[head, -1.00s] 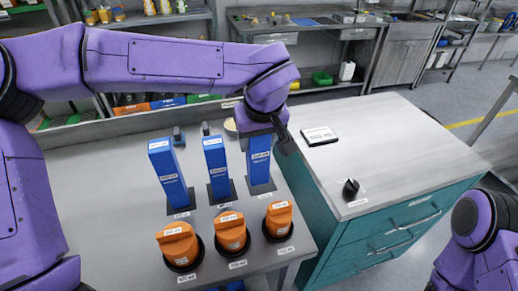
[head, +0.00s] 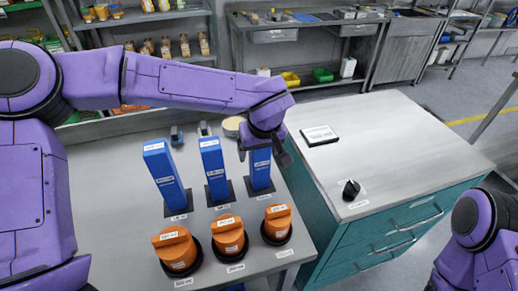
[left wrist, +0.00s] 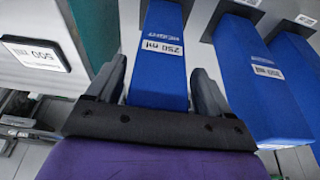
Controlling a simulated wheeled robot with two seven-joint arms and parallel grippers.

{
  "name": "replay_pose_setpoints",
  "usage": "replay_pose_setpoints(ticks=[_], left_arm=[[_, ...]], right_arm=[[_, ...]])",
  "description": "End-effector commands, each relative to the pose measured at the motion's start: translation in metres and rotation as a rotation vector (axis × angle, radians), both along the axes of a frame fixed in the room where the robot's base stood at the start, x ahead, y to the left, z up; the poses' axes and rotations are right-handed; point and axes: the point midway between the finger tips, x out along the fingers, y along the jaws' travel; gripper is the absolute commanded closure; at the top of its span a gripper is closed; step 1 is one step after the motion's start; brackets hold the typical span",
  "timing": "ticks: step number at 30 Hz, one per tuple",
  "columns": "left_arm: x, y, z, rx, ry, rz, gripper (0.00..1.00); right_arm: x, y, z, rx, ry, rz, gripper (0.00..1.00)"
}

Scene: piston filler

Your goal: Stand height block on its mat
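Three tall blue height blocks stand upright in a row on dark mats on the grey table. The right block (head: 261,178) stands on its mat (head: 262,194), its top partly hidden by my left gripper (head: 268,158). In the left wrist view this block (left wrist: 160,75), marked 250 ml, lies between the fingers of my left gripper (left wrist: 160,82), which are apart with a narrow gap on each side. The middle block (head: 214,170) and left block (head: 166,175) stand clear of the gripper. My right gripper is out of view.
Several orange knobbed pieces (head: 228,238) stand in dark round holders in front of the blocks. A teal drawer cabinet (head: 390,235) is at the right, with a display plate (head: 319,135) and a black knob (head: 350,190) on its top. The cabinet's middle top is clear.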

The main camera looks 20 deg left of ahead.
Motion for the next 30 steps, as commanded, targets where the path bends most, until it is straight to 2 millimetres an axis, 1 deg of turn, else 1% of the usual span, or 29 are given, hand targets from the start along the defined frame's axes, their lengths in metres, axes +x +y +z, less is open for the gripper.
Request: replay_pose_setpoints(ticks=[4,7,8,15,19,21,24,30], left_arm=[[0.0,0.0,0.002,0.0,0.0,0.001,0.19],[-0.003,-0.003,0.016,-0.001,-0.004,0.0,0.19],[-0.005,-0.004,0.022,0.0,-0.005,0.0,0.19],[-0.021,-0.015,0.081,0.0,-0.005,0.0,0.19],[-0.028,-0.019,0.103,0.0,-0.002,0.001,0.19],[-0.03,-0.02,0.11,0.0,-0.002,0.001,0.19],[-0.032,-0.021,0.115,0.0,0.0,0.0,0.19],[-0.032,-0.021,0.115,0.0,0.0,0.0,0.19]], right_arm=[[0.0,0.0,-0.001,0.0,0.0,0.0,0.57],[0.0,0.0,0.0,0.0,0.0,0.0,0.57],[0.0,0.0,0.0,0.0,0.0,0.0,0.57],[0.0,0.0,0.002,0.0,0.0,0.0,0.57],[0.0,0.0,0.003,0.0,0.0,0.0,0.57],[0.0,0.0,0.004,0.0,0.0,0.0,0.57],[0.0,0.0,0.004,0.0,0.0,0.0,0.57],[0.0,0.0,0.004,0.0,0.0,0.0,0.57]])
